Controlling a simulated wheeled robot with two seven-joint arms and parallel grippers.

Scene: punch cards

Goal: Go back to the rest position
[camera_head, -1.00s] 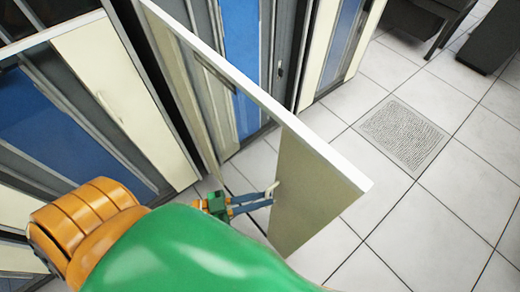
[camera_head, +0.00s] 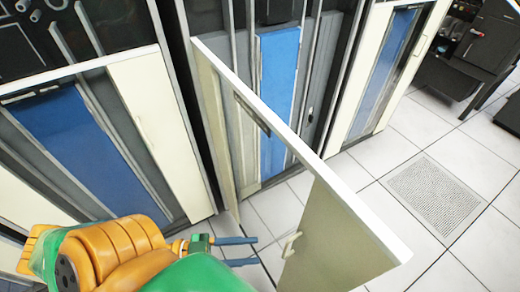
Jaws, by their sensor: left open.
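My left gripper (camera_head: 257,250) shows low in the head view, at the end of my orange and green arm. Its two blue fingers are spread apart with nothing between them. They point right, toward the light handle (camera_head: 291,245) on an open cabinet door (camera_head: 335,243). A small gap of floor shows between the fingertips and the handle. The door is cream with a white top edge and stands swung out from the cabinet. My arm hides part of the floor at the bottom. My right gripper is not in view.
Cabinets with blue panels (camera_head: 273,105) line the back and left. Another cream door (camera_head: 150,115) stands at the left. White tiled floor with a perforated tile (camera_head: 435,195) lies clear at the right. Dark equipment (camera_head: 475,45) stands at the upper right.

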